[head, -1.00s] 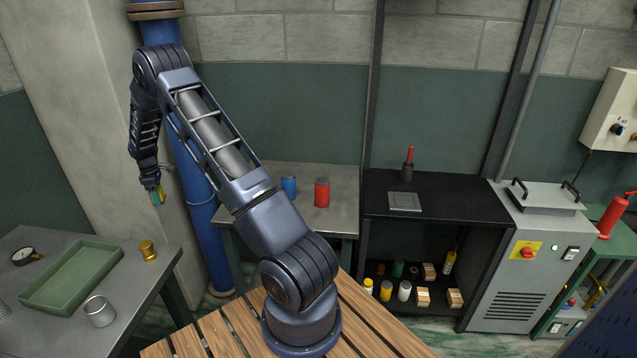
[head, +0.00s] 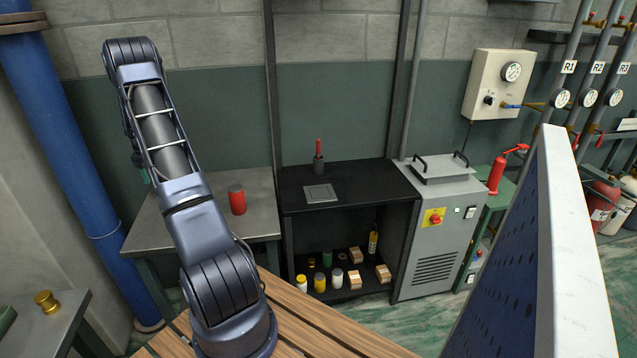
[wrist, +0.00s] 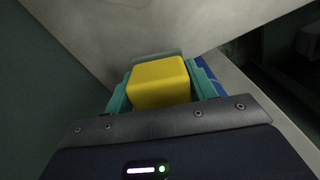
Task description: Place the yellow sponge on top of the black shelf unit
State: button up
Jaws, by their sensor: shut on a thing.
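My gripper (wrist: 160,85) is shut on the yellow sponge (wrist: 158,82), which sits between its teal fingers in the wrist view. In the head view my own arm hides the sponge and nearly all of the gripper; only a bit of teal shows at the arm's left edge, above the grey table's left side. The black shelf unit (head: 352,180) stands right of the grey table. On its top are a grey square plate (head: 320,194) and a dark holder with a red-handled tool (head: 319,158). My gripper is left of the shelf unit and apart from it.
A red can (head: 237,200) stands on the grey table (head: 262,190). Bottles and boxes (head: 355,281) fill the lower shelf. A grey machine (head: 442,230) adjoins the unit's right side. The right part of the unit's top is bare. A tall perforated panel (head: 530,260) stands at front right.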

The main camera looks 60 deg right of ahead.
jog(key=s+d+r+m, duration=0.1)
jog(key=s+d+m, duration=0.15)
jog(key=d, duration=0.45)
jog(key=s+d+r+m, duration=0.1)
jog(key=s+d, duration=0.2)
jog(key=d, duration=0.4)
notch_tip(320, 180, up, 8)
jog(key=m, duration=1.1)
send_over(292, 175)
jog(key=f, duration=1.9)
jog(key=shift+w+f, duration=0.1)
jog(key=shift+w, duration=0.1)
jog(key=shift+f, duration=0.15)
jog(key=o, duration=1)
